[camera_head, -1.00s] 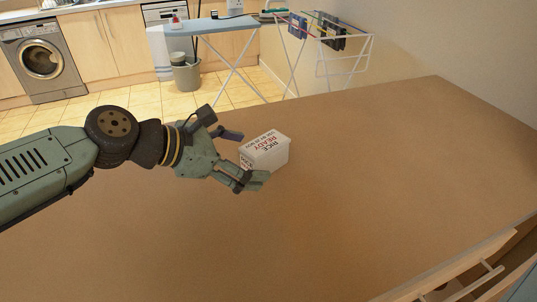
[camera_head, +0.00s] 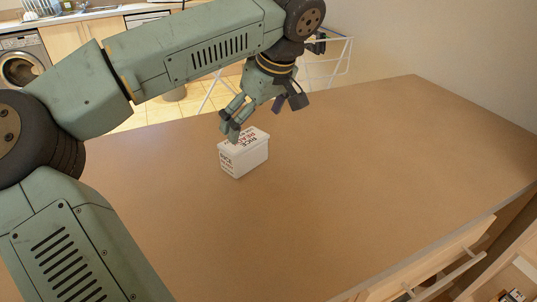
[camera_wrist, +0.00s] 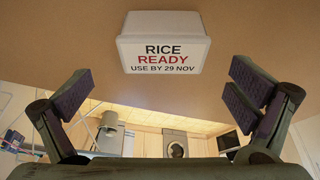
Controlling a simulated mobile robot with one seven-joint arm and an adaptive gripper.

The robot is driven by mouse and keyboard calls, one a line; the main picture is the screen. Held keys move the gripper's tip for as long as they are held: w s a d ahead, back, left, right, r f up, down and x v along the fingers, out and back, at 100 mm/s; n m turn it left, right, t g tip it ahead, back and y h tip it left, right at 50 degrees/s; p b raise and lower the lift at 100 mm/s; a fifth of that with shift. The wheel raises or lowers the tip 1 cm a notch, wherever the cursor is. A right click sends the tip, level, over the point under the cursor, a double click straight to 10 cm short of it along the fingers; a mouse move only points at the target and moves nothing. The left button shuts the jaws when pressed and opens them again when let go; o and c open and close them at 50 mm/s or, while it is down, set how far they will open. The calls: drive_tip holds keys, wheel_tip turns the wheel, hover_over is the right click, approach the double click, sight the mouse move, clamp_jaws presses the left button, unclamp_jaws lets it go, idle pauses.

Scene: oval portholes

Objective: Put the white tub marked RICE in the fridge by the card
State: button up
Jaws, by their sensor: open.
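The white tub marked RICE READY (camera_head: 243,158) stands upright on the brown tabletop, lid on. In the wrist view the tub (camera_wrist: 163,55) shows its print, "USE BY 29 NOV", at top centre, ahead of the fingertips. My gripper (camera_head: 262,116) is open and empty in the head view, just behind and above the tub; one finger overlaps the tub's back edge in the picture. I cannot tell whether it touches. In the wrist view my gripper (camera_wrist: 160,92) has its fingers wide apart, with nothing between them. No fridge or card is recognisable.
The brown tabletop (camera_head: 330,200) is clear around the tub. A wooden drawer front with a bar handle (camera_head: 445,278) is at the lower right. A white drying rack (camera_head: 335,65) and a washing machine (camera_head: 20,65) stand beyond the table. A wall borders the right.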

sight(246, 139)
drive_tip(key=p+x, duration=0.1)
drive_tip(key=x, duration=0.4)
drive_tip(key=shift+w+a+f, duration=0.1)
drive_tip(key=shift+w+a, duration=0.05)
drive_tip(key=shift+a, duration=0.05)
drive_tip(key=shift+a+p+x, duration=0.2)
drive_tip(key=shift+p+x, duration=0.8)
drive_tip(key=shift+x, duration=1.7)
drive_tip(key=shift+c, duration=0.4)
drive_tip(key=c, duration=1.2)
